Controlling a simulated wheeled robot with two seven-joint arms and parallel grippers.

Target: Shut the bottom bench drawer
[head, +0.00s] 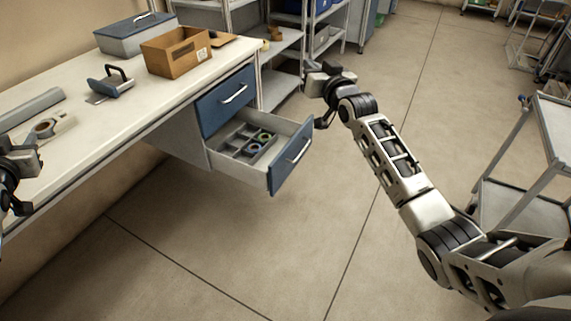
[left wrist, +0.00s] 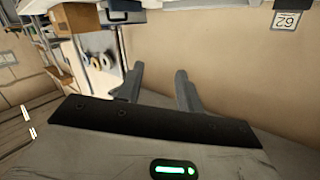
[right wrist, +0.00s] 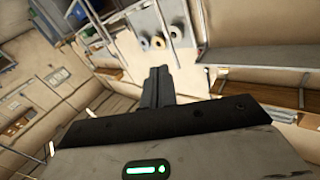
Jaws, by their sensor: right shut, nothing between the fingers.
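The bottom bench drawer (head: 290,165) stands pulled out under the workbench in the head view, its blue front and silver handle facing right. Inside it lies a grey divided tray (head: 233,150) with a few small tape reels (head: 264,137). The top drawer (head: 226,101) above it is shut. My right gripper (head: 321,121) is close to the upper far corner of the bottom drawer's front; I cannot tell whether it touches. Its fingers are together and empty in the right wrist view (right wrist: 158,72). My left gripper (left wrist: 160,72) is open and empty, at the head view's left edge.
The workbench top (head: 120,120) carries a cardboard box (head: 176,52), a grey-blue case (head: 133,36) and a tape dispenser (head: 110,84). Metal shelving (head: 285,42) stands behind. A cart (head: 500,200) stands at the right. The floor before the drawer is clear.

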